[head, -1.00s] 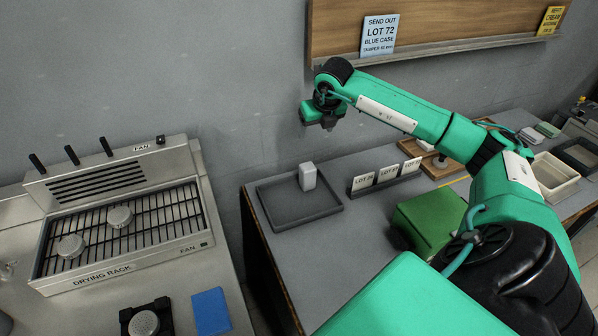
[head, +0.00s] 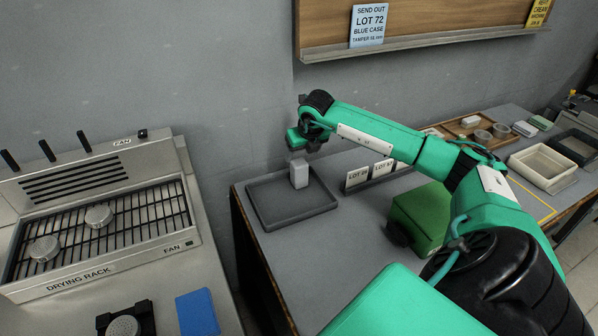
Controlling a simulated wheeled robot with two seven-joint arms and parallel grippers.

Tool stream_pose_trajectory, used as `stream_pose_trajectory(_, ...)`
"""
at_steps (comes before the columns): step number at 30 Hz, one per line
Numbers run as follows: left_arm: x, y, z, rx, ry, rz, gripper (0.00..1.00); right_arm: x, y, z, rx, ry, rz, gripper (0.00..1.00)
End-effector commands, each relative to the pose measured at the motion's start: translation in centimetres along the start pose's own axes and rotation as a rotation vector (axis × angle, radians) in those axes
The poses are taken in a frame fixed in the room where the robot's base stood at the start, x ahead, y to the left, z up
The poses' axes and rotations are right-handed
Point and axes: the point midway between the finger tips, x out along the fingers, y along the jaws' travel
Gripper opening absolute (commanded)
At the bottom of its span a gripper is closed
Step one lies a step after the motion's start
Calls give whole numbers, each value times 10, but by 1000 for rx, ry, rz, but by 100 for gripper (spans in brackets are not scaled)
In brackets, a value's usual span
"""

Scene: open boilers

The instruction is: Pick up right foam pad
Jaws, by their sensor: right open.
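No thing is labelled as a foam pad, and I cannot tell for sure which one is the right foam pad. A small white upright block (head: 299,174) stands in the dark grey tray (head: 283,221) on the table. A flat blue pad (head: 197,313) lies on the left counter. My right gripper (head: 306,147) is open, just above the white block in the picture; its fingertips are small and dark. My left gripper is out of view.
A drying rack (head: 150,220) with two round pieces stands on the left counter. Lot cards (head: 370,173) stand right of the tray, with a green box (head: 422,212) in front. A cream bin (head: 542,167) and a wooden tray (head: 455,128) are farther right.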

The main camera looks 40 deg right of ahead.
Motion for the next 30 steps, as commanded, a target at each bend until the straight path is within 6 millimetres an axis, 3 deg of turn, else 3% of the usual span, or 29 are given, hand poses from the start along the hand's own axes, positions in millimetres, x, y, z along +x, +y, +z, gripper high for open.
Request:
stream_pose_trajectory(3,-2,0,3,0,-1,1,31,18,0,0,1,1,0,69)
stream_pose_trajectory(10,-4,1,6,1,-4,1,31,34,1,0,0,1,0,69)
stream_pose_trajectory(18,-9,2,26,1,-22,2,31,72,2,-1,1,1,1,69)
stream_pose_trajectory(28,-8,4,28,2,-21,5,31,81,2,-2,-1,-1,0,69)
stream_pose_trajectory(30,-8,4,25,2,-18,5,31,81,2,-2,0,-1,0,55)
